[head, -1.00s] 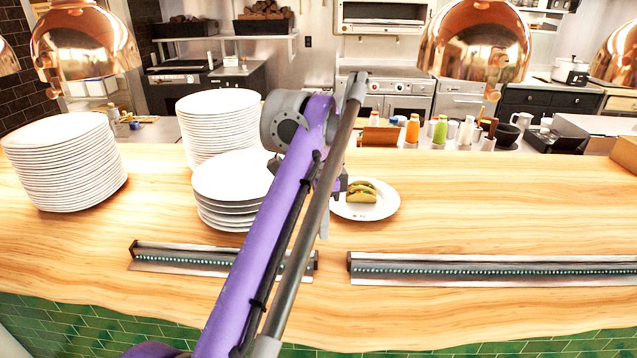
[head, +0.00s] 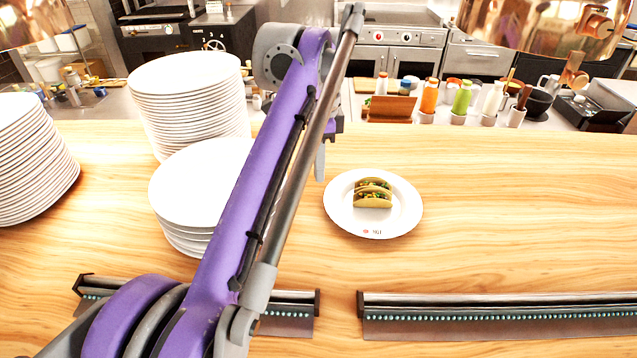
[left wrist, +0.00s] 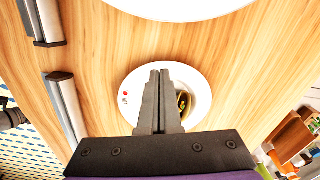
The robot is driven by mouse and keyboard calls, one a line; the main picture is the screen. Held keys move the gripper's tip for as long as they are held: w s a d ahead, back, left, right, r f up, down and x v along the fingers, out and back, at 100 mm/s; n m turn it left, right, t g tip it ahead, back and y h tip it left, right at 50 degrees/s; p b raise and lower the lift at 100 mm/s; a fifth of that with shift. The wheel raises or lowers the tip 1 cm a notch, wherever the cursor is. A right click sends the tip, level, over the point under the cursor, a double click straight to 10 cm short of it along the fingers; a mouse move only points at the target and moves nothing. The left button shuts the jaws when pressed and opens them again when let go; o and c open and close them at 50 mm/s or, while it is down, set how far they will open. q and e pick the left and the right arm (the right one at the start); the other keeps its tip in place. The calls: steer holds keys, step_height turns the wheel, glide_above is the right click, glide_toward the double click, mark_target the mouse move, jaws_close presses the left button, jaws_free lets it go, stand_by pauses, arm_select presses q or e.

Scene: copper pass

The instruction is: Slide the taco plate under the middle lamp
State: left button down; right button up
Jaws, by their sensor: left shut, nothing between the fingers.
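The taco plate (head: 340,217) is a round white plate with tacos (head: 373,193) on it, lying flat on the wooden counter. My left gripper (head: 320,166) is shut and empty, just left of the plate's far left rim in the head view. In the left wrist view the shut fingers (left wrist: 160,73) overlap the plate (left wrist: 197,84) and partly hide the tacos; their height above it is unclear. A copper lamp (head: 545,25) hangs at the upper right, cut by the frame, beyond and right of the plate. Another copper lamp (head: 30,18) shows at the upper left. My right gripper is out of view.
A low plate stack (head: 190,190), a tall stack (head: 185,95) and another stack (head: 30,165) stand to the left. Two metal strips (head: 490,318) lie along the front. The counter right of the plate (head: 520,205) is clear. Bottles (head: 430,97) stand behind.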

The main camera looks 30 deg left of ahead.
mark_target(319, 215)
arm_select(q)
step_height(319, 215, down, 10)
steer(key=shift+s+d+r+b, duration=0.1)
steer(key=shift+s+r+b, duration=0.1)
steer(key=shift+b, duration=0.7)
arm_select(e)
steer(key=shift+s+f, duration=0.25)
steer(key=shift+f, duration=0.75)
arm_select(q)
steer(key=shift+w, duration=0.15)
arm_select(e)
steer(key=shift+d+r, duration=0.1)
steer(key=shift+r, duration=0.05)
